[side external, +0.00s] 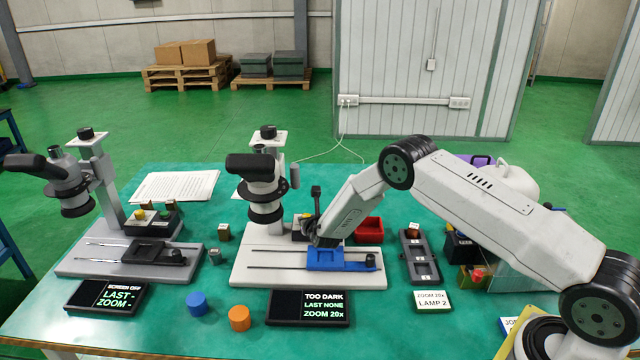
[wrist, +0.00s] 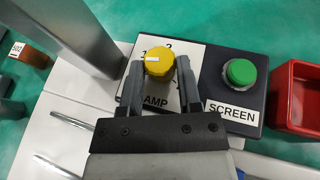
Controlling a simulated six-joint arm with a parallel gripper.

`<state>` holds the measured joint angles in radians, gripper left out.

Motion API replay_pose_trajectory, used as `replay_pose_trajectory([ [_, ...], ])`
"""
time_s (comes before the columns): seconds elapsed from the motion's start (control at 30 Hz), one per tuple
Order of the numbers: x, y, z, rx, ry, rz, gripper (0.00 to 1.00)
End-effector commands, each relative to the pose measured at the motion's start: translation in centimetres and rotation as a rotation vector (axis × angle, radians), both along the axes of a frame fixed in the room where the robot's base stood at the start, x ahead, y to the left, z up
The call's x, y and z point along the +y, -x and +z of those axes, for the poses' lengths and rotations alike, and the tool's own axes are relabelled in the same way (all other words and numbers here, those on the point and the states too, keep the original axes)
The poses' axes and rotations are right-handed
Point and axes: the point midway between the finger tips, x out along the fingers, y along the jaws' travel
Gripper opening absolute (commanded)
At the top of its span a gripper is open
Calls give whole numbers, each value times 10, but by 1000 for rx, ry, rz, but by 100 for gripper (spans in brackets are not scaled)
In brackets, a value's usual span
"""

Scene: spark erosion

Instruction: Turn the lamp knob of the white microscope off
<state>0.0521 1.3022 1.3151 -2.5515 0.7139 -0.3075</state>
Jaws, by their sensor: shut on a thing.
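The white microscope (side external: 265,190) stands mid-table on a pale base. Its dark control box (wrist: 220,65) carries the yellow lamp knob (wrist: 159,60) and a green SCREEN button (wrist: 240,72). The knob's white mark points left, near the partly covered "1"; a "2" shows above the knob. My gripper (wrist: 159,78) is shut on the knob, one finger on each side. In the side external view my wrist covers the knob and most of the box. The white microscope's display (side external: 310,307) reads TOO DARK, LAST NONE, ZOOM 20x.
A blue slide holder (side external: 335,259) sits on the base below my wrist. A red bin (side external: 369,230) is to the right of the box. A grey microscope (side external: 100,200) stands left. A card (side external: 432,302) reads ZOOM 20x, LAMP 2. Blue and orange cylinders stand in front.

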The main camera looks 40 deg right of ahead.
Motion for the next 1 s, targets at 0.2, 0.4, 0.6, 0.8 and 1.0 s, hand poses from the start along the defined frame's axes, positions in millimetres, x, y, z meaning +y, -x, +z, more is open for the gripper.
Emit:
replay_pose_trajectory([
  [0.2,-4,-1,3,-8,1,62,0],
  [0.4,-3,-1,3,-6,-1,94,0],
  [0.6,-3,-1,3,-6,0,96,0],
  [0.8,-3,-1,3,-5,-1,96,75],
  [1.0,-2,0,1,-2,-1,97,79],
])
